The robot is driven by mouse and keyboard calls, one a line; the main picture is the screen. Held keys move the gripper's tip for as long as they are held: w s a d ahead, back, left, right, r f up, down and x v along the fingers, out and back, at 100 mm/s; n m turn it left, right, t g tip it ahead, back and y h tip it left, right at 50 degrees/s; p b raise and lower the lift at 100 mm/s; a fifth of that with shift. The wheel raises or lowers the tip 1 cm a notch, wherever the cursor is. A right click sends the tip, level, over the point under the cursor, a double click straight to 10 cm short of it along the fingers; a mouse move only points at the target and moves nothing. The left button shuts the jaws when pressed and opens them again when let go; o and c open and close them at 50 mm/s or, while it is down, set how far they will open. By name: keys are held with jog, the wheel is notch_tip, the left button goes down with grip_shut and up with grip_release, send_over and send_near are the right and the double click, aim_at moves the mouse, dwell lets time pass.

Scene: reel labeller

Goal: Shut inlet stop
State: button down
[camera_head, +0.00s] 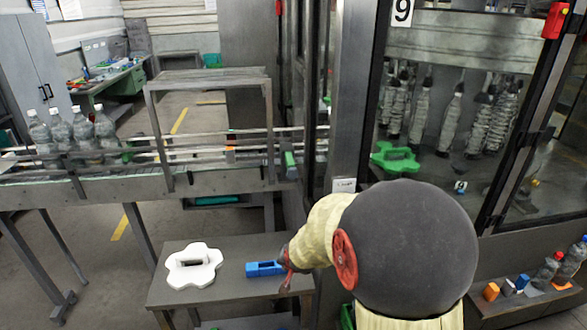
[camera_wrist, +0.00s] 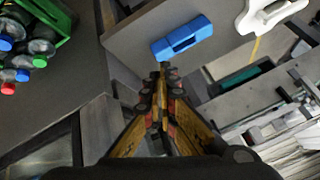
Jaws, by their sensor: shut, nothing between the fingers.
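The conveyor (camera_head: 110,182) runs from the left to the labeller, with several clear bottles (camera_head: 70,132) standing at its left end. A small green part (camera_head: 289,162) sits at the conveyor's right end by the machine. I cannot tell for sure whether it is the inlet stop, or its position. My gripper (camera_head: 287,280) is over the right part of the grey side table, below and in front of the conveyor's end. In the wrist view my gripper (camera_wrist: 163,70) is shut and empty, its tips close to a blue block with a slot (camera_wrist: 183,38).
The grey table (camera_head: 225,293) holds a white lobed part (camera_head: 193,265) and the blue block (camera_head: 264,268). A machine post (camera_head: 353,95) stands right of the conveyor's end. A green lobed part (camera_head: 395,158) lies inside the machine. A green bottle crate (camera_wrist: 62,25) is left in the wrist view.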

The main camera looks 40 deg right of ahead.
jog(key=w+d+r+m+t+h+p, duration=0.3)
jog(key=w+d+m+t, duration=0.2)
jog(key=w+d+m, duration=0.45)
jog(key=w+d+r+m+t+h, duration=0.1)
jog(key=d+r+m+t+h, duration=0.25)
jog(key=r, duration=0.55)
send_near(290, 162)
jog(key=shift+w+d+f+t+y, duration=0.15)
jog(key=shift+d+f, duration=0.1)
jog(key=shift+f, duration=0.25)
jog(key=shift+d+f+t+y, duration=0.1)
jog(key=shift+d+f, duration=0.2)
jog(key=shift+f, duration=0.2)
jog(key=b+x, duration=0.6)
jog(key=x, duration=0.4)
jog(key=shift+w+d+f, duration=0.15)
jog(key=shift+w, duration=0.05)
jog(key=shift+w+d, duration=0.2)
jog(key=shift+w, duration=0.05)
jog(key=shift+r, duration=0.4)
jog(key=shift+r, duration=0.1)
